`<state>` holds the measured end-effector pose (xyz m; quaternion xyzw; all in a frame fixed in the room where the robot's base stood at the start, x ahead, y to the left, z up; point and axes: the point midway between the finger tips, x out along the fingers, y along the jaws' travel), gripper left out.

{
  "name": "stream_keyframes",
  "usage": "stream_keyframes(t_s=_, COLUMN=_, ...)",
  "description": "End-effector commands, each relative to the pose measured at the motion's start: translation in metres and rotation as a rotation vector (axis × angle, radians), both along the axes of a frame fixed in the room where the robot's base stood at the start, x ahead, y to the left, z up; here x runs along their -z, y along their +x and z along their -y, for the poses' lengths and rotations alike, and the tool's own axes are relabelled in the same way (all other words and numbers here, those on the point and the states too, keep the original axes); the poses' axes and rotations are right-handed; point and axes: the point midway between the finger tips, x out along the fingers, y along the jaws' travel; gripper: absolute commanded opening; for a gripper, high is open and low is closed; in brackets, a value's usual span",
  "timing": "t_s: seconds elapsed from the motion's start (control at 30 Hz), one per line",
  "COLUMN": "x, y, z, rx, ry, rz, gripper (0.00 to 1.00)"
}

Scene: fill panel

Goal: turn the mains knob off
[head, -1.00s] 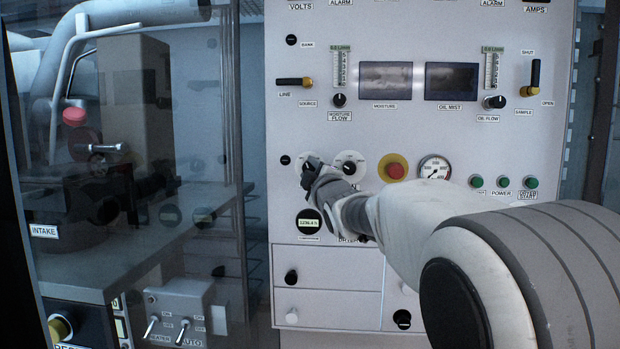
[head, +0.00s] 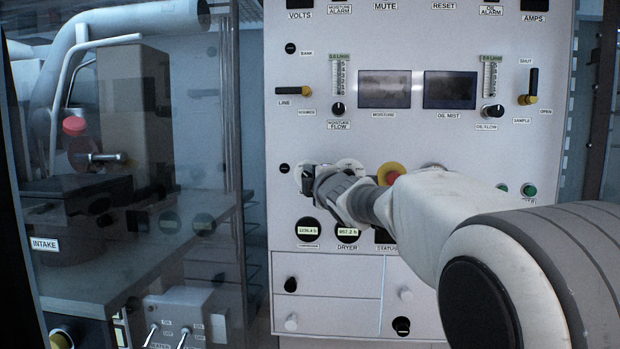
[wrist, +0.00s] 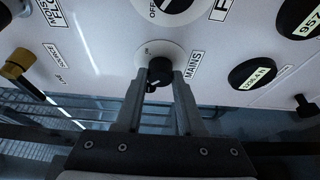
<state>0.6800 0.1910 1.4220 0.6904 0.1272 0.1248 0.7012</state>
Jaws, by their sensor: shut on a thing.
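The mains knob (wrist: 160,70) is a small black knob on a round white plate (wrist: 148,51). The "MAINS" label (wrist: 194,64) is beside it in the wrist view. My gripper (wrist: 160,84) has one finger on each side of the knob and is shut on it. In the head view my gripper (head: 309,181) is at the left of the panel's middle row and hides most of the knob. I cannot tell which setting the knob points to.
Another knob plate marked "OFF" (wrist: 167,8) is close by. A red emergency button on yellow (head: 390,173) sits to the right, partly behind my arm. Round hour meters (head: 309,230) are just below my gripper. A line lever (head: 294,91) sticks out above.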

Motion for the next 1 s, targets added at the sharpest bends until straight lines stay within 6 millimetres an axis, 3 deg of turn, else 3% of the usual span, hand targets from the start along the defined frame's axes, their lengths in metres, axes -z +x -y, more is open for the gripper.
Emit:
stream_keyframes(t_s=0.2, x=-0.001, y=0.0, z=0.0, rx=-0.001, ry=-0.002, rz=0.002, gripper=0.0)
stream_keyframes(t_s=0.23, x=-0.001, y=0.0, z=0.0, rx=-0.001, ry=-0.001, rz=0.003, gripper=0.41)
stream_keyframes(t_s=0.4, x=0.0, y=0.0, z=0.0, rx=0.0, ry=-0.001, rz=0.001, gripper=0.68)
stream_keyframes(t_s=0.77, x=0.0, y=-0.004, z=0.001, rx=0.0, ry=0.001, rz=0.001, gripper=0.68)
stream_keyframes(t_s=1.0, x=0.001, y=-0.032, z=0.012, rx=0.0, ry=0.003, rz=0.003, gripper=0.68)
